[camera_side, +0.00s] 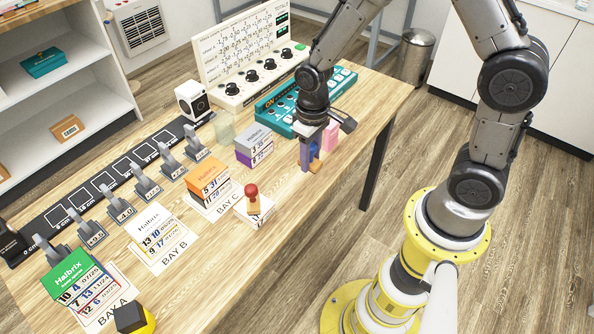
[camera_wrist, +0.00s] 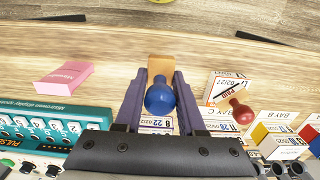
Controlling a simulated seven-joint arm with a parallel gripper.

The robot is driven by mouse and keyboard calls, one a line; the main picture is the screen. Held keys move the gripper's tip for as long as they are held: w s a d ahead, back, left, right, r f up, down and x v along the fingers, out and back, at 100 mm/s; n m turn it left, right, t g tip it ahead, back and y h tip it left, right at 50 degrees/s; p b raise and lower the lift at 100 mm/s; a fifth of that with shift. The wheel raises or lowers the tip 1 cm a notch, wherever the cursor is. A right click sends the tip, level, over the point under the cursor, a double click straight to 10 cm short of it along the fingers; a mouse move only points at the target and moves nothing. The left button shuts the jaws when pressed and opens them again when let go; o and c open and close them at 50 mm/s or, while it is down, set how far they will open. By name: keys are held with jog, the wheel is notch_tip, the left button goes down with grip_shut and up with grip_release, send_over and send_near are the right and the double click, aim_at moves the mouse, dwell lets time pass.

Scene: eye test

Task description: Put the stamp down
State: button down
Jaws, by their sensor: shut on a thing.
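My gripper (camera_side: 311,158) points down over the right part of the wooden table, in front of the teal console. In the wrist view my gripper (camera_wrist: 158,88) is shut on a stamp with a round blue knob (camera_wrist: 160,98) and a tan block (camera_wrist: 161,66). In the side view the blue stamp (camera_side: 314,150) shows partly between the fingers. I cannot tell whether its base touches the table. A second stamp with a red knob (camera_side: 252,191) stands on a white card stack left of my gripper; the red stamp also shows in the wrist view (camera_wrist: 239,109).
A pink block (camera_side: 331,136) stands close to the right of my gripper. Teal console (camera_side: 285,108) lies behind. A grey-and-purple box stack (camera_side: 254,140) is to the left, then orange boxes (camera_side: 208,174) at Bay C. Bare table lies in front, toward the near edge.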

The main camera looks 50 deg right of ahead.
send_over(297, 181)
notch_tip(297, 181, down, 5)
jog(key=shift+r, duration=0.15)
jog(key=shift+f, duration=1.45)
jog(key=shift+f, duration=0.1)
jog(key=c, duration=0.5)
grip_release()
